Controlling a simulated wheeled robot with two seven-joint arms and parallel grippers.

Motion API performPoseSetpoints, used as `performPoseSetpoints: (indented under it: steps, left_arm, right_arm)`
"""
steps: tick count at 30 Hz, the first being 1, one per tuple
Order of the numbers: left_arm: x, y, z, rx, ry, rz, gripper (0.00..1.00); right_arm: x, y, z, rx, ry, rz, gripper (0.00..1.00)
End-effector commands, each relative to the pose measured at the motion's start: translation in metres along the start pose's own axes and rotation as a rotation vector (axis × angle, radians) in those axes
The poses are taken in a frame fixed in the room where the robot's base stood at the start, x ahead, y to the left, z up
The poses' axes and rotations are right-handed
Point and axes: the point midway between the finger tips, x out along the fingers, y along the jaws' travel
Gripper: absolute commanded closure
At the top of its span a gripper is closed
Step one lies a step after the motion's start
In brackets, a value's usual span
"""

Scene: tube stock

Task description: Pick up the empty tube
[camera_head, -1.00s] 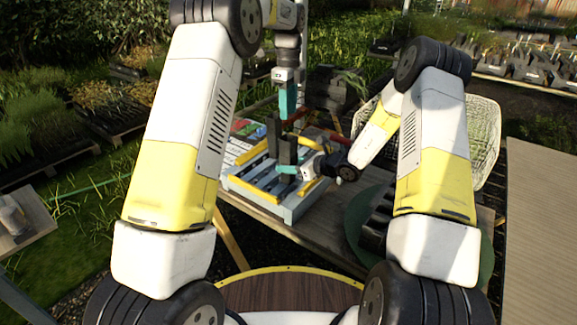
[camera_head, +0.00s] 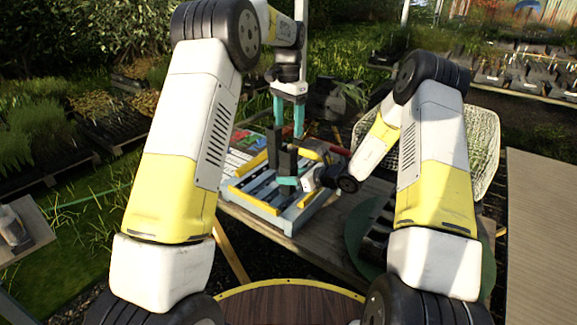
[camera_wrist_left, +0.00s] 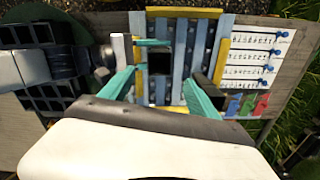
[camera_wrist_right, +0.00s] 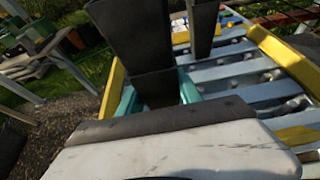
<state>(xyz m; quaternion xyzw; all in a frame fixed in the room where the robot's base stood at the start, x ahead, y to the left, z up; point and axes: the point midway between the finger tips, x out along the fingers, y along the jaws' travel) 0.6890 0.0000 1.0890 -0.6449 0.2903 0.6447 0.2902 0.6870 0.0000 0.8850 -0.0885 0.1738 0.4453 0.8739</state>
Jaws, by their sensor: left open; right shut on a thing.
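A dark, square, upright tube (camera_head: 288,161) is held above the blue-grey slatted tray. My right gripper (camera_head: 287,181) is shut on its lower part; in the right wrist view its teal fingers flank the tube (camera_wrist_right: 153,90). My left gripper (camera_head: 288,120) is open above it, pointing down. In the left wrist view the tube (camera_wrist_left: 159,64) shows its dark open top between my spread left fingers, with a gap to the right-hand finger. Left finger pads stand in front of and behind the tube in the right wrist view.
The slatted tray (camera_head: 290,217) has yellow edge strips and stands on a wooden table (camera_wrist_left: 287,80). Black pot trays (camera_wrist_left: 50,97) stand on the opposite side, near a green round mat (camera_head: 359,228).

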Motion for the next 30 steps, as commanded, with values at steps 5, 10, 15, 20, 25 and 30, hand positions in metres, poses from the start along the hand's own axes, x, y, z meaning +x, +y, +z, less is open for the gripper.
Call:
performPoseSetpoints:
  steps: [5,10,15,20,25,30]
  left_arm:
    - [0.002,0.0,0.0,-0.173,0.0,0.0,0.3]
    - [0.016,0.0,0.001,-0.221,-0.004,0.002,0.3]
    - [0.047,0.0,0.001,-0.222,-0.005,0.002,0.3]
    - [0.066,0.0,0.0,-0.221,-0.002,0.002,0.3]
    - [0.078,0.001,0.001,-0.22,-0.002,0.002,0.3]
    - [0.104,0.002,0.002,-0.22,-0.004,0.002,0.3]
  right_arm:
    - [0.0,0.0,0.0,0.0,0.0,0.0,0.95]
    - [0.0,0.0,0.0,0.0,0.0,0.0,0.95]
    - [0.0,0.0,0.0,0.0,0.0,0.0,0.95]
    - [0.0,0.0,0.0,0.0,0.0,0.0,0.95]
    - [0.0,0.0,0.0,0.0,0.0,0.0,0.95]
    - [0.0,0.0,0.0,0.0,0.0,0.0,0.95]
